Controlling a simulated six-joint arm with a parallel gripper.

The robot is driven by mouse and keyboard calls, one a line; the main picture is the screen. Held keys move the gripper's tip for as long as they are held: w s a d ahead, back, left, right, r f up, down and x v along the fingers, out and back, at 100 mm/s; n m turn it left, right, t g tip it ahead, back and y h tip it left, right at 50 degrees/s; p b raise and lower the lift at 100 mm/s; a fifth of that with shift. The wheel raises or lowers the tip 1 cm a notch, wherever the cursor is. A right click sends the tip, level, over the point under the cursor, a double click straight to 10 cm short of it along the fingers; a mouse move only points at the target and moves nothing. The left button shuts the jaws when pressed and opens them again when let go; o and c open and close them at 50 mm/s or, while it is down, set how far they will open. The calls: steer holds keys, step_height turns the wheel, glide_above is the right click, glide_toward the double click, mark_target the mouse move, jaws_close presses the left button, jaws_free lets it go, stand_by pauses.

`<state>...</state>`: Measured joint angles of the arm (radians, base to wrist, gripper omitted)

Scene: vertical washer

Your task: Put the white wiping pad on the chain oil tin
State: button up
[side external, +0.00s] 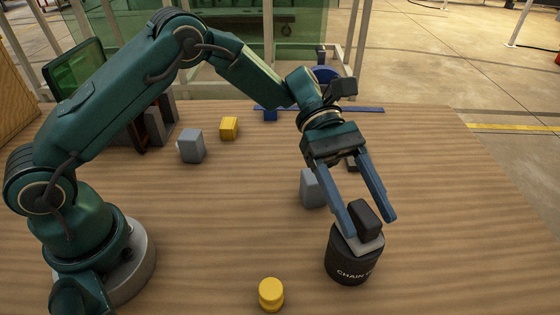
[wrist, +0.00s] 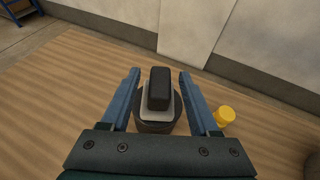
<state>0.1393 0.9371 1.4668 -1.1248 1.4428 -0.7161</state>
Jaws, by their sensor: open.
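The chain oil tin (side external: 347,262) is a dark round can with white lettering, standing upright near the front right of the table. The white wiping pad (side external: 371,246) lies on top of the tin, with a black block-shaped grip (side external: 364,219) on its upper side. In the wrist view the pad (wrist: 146,114) shows as a pale edge around the black grip (wrist: 159,89), above the dark tin (wrist: 155,127). My gripper (side external: 370,225) is open, its blue fingers on either side of the black grip, with visible gaps in the wrist view (wrist: 158,78).
A yellow round piece (side external: 271,294) stands left of the tin, also seen in the wrist view (wrist: 225,116). A grey block (side external: 312,188) stands behind the tin. Another grey block (side external: 191,146) and a yellow block (side external: 229,128) stand further back. The table's right side is clear.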

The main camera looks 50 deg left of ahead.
steer(key=v, duration=1)
steer(key=s+a+r+m+t+y, duration=0.1)
steer(key=s+a+m+t+y, duration=0.9)
steer(key=s, duration=0.6)
steer(key=a+m+y, duration=0.2)
steer(key=m, duration=0.1)
steer(key=shift+s+a+r+m+t+y, duration=0.15)
steer(key=shift+s+a+m+t+y, duration=0.1)
steer(key=shift+a+m+t+y, duration=0.05)
